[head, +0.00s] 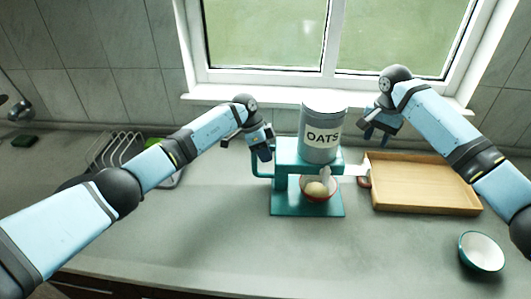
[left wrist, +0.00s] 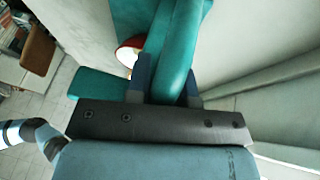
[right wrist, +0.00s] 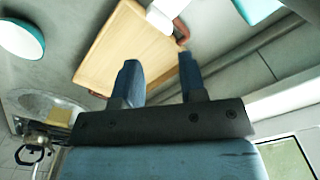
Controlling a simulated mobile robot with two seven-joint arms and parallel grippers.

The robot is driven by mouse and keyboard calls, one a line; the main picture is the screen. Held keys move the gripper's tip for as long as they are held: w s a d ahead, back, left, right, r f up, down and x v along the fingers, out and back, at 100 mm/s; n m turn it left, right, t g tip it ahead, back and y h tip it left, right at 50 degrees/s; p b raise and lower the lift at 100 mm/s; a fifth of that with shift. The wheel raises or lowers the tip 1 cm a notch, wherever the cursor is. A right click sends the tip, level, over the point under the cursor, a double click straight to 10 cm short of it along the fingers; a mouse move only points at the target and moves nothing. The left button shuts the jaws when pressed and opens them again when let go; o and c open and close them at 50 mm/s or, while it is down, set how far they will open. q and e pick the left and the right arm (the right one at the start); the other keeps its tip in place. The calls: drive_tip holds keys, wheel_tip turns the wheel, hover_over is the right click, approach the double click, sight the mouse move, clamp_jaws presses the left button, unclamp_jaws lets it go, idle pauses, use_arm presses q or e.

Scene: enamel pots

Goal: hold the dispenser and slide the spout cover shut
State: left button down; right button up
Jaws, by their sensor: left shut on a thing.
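The dispenser is a teal stand (head: 292,152) with a grey OATS canister (head: 321,118) on top. A white cover plate (head: 352,170) sticks out to its right, ending in a reddish-brown knob (head: 364,182). The plate (right wrist: 160,18) and knob (right wrist: 181,30) also show in the right wrist view. My left gripper (head: 262,152) is shut on the teal handle (left wrist: 177,62) at the stand's left. My right gripper (head: 372,132) is open and empty, above and behind the knob. A red-rimmed bowl (head: 331,195) with pale contents stands under the spout, with a pale streak above it.
A wooden tray (head: 425,190) lies right of the dispenser, close to the knob. A teal and white bowl (head: 481,252) stands at the front right. A dish rack (head: 118,150) is at the left. The window sill runs behind. The front middle counter is clear.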

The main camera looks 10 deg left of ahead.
sight(367, 162)
drive_tip(key=shift+s+a+f+n, duration=0.15)
drive_tip(key=shift+s+f+n, duration=0.1)
drive_tip(key=shift+n, duration=0.15)
drive_tip(key=s+r+n+t, duration=0.1)
drive_tip(key=s+n+t, duration=0.3)
drive_tip(key=n, duration=0.3)
drive_tip(key=shift+t+y, duration=0.3)
drive_tip(key=shift+w+d+x, duration=0.1)
drive_tip(key=shift+d+x, duration=0.05)
drive_tip(key=shift+x, duration=2.55)
drive_tip(key=shift+w+d+x, duration=0.1)
drive_tip(key=shift+x, duration=2.55)
drive_tip(key=shift+d, duration=0.15)
drive_tip(key=shift+c, duration=0.4)
clamp_jaws()
